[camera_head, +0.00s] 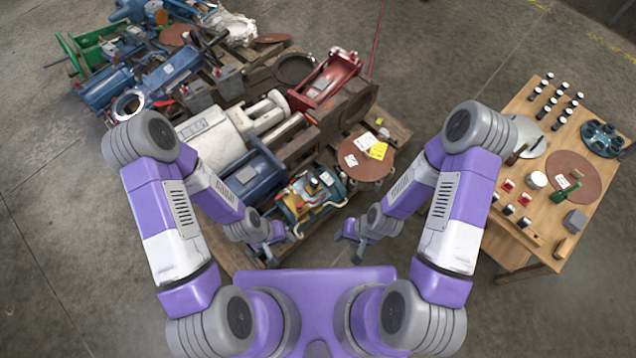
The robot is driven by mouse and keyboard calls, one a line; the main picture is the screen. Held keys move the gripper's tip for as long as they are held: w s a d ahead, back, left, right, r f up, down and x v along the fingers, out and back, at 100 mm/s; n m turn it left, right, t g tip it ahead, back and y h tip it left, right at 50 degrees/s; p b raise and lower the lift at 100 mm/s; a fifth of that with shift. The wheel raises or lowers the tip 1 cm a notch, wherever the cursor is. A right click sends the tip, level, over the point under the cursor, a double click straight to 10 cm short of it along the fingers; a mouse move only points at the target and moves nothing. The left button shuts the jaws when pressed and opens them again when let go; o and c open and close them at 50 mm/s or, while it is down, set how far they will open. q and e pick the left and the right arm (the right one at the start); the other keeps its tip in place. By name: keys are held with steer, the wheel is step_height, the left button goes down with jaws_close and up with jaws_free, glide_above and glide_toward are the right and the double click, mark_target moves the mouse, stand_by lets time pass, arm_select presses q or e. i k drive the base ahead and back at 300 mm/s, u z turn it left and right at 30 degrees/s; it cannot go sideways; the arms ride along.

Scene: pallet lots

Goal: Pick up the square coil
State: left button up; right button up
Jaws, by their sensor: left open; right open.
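I cannot make out for certain which thing is the square coil. A yellow, blue and copper-coloured unit (308,194) lies at the near edge of the pallet and may be it. My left gripper (278,246) is open and empty, just below and left of that unit. My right gripper (351,240) is open and empty, below and right of it. Both grippers appear apart from the parts on the pallet.
The wooden pallet (392,130) is crowded with a blue motor (258,180), a white cylinder unit (212,140), a red frame (325,80) and a brown disc (366,158) with labels. A wooden table (545,128) with small parts stands at right. The concrete floor between is clear.

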mark_target(314, 182)
steer(key=k, duration=0.5)
steer(key=z, duration=1.2)
steer(key=i, duration=1.15)
steer(key=u, duration=3.05)
